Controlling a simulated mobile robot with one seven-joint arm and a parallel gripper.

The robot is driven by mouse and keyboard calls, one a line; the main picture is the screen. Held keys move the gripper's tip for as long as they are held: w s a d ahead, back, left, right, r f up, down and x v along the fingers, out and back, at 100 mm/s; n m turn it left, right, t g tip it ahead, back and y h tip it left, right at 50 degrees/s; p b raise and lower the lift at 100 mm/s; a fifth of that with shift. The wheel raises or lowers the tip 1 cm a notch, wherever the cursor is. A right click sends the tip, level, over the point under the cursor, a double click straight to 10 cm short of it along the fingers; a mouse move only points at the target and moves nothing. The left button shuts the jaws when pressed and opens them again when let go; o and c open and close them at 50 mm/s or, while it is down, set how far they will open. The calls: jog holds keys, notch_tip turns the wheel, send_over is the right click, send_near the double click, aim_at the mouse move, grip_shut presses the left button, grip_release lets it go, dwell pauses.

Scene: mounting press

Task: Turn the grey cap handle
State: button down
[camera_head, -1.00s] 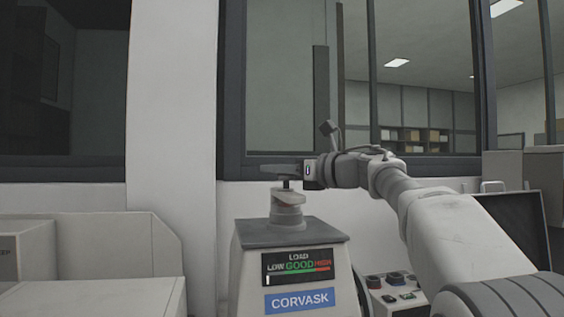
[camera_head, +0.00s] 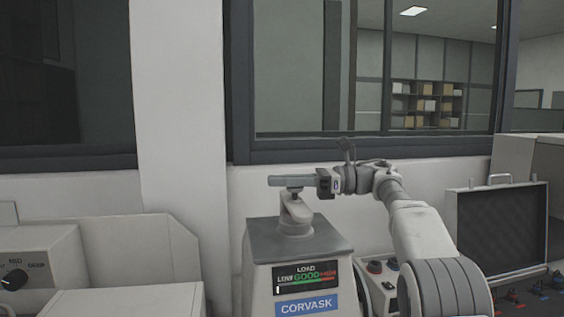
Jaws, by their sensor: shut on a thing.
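The grey cap handle (camera_head: 286,181) is a flat bar lying level on a short stem above the light grey cap (camera_head: 295,213) on top of the press (camera_head: 262,240). My gripper (camera_head: 318,183) comes in from the right and is shut on the right end of the bar. Its fingers and that end of the bar are partly hidden by the dark gripper body. The press front has a LOAD display (camera_head: 306,275) marked LOW, GOOD and HIGH. A small white bar stands at its LOW end.
A control box (camera_head: 381,283) with buttons stands right of the press. An open case (camera_head: 502,230) is farther right, with small coloured parts (camera_head: 535,290) in front. A pale machine with a dial (camera_head: 15,280) is at left. A wall and window (camera_head: 300,70) are behind.

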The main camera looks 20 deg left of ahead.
jog(key=shift+s+n+g+h+p, duration=0.15)
jog(key=shift+n+g+h+p, duration=0.15)
jog(key=shift+n+g+p, duration=0.55)
jog(key=c, duration=0.9)
grip_release()
jog(key=shift+m, duration=0.35)
jog(key=shift+d, duration=0.1)
